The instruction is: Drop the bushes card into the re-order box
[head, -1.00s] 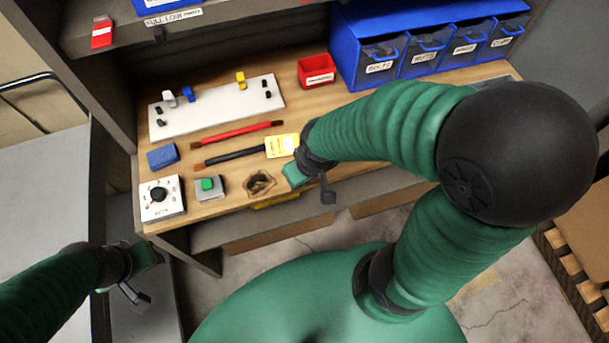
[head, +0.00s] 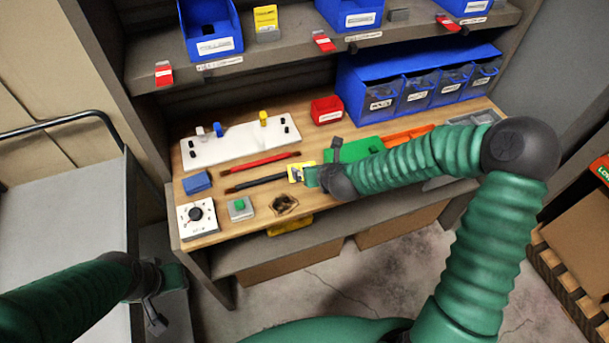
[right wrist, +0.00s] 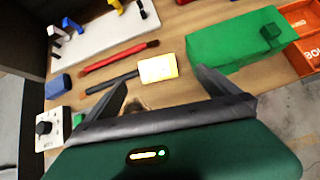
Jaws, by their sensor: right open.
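A yellow card (head: 296,172) with a pale printed patch lies on the wooden bench, beside the end of a black tool; its text is too small to read. It also shows in the right wrist view (right wrist: 158,68). My right gripper (head: 311,176) is beside the card's right end, partly covering it in the head view. In the right wrist view its fingers (right wrist: 160,79) are open, with the card ahead of and between the tips. A small red box (head: 326,108) with a white label stands behind; the label is unreadable. My left gripper (head: 167,288) is low at left, away from the bench.
A white board (head: 233,147) with pegs, a red tool (head: 260,163) and a black tool (head: 255,183) lie left of the card. A green block (head: 360,149) and orange trays (head: 408,134) are to the right. Blue bins (head: 378,95) stand at the back under a shelf.

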